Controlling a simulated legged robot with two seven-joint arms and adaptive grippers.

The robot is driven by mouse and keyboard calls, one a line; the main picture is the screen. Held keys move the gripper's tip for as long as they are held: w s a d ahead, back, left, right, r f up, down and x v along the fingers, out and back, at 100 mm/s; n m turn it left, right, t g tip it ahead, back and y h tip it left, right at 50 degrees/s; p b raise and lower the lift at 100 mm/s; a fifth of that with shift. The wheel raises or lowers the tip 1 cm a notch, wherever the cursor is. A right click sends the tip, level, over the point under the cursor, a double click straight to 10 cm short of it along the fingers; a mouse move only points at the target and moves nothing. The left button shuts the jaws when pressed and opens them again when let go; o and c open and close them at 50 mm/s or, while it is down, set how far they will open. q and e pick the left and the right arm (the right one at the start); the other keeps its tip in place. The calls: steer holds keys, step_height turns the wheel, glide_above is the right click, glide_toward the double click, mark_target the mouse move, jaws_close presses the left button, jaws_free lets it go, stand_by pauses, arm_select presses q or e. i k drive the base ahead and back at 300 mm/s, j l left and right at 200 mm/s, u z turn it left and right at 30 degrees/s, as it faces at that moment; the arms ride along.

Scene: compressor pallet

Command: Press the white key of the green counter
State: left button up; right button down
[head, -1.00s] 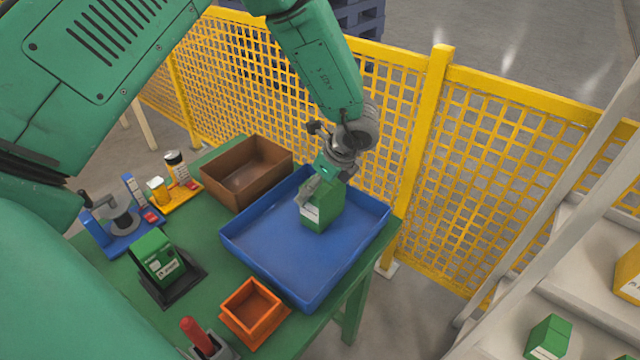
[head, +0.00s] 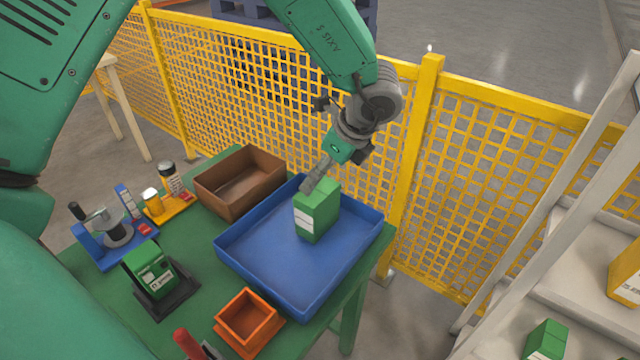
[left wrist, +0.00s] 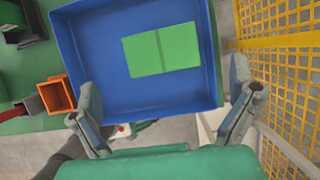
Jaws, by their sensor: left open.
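The green counter (head: 148,265) sits on a black stand at the left front of the green table, a pale panel on its front. Its white key is too small to make out for sure. My left gripper (head: 316,178) is open and empty, above and beside a green box (head: 317,211) standing upright in the blue tray (head: 270,262). In the left wrist view, the box top (left wrist: 162,50) lies beyond my spread left fingers (left wrist: 165,92), and they do not touch it. My right gripper is not in view.
A brown bin (head: 238,182), an orange bin (head: 248,318), a blue fixture (head: 112,240) and a yellow rack (head: 168,207) with small containers stand on the table. A yellow mesh fence (head: 480,150) runs behind. The front of the blue tray is clear.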

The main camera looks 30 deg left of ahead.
mark_target(149, 277)
steer(key=k+l, duration=0.75)
steer(key=l, duration=0.2)
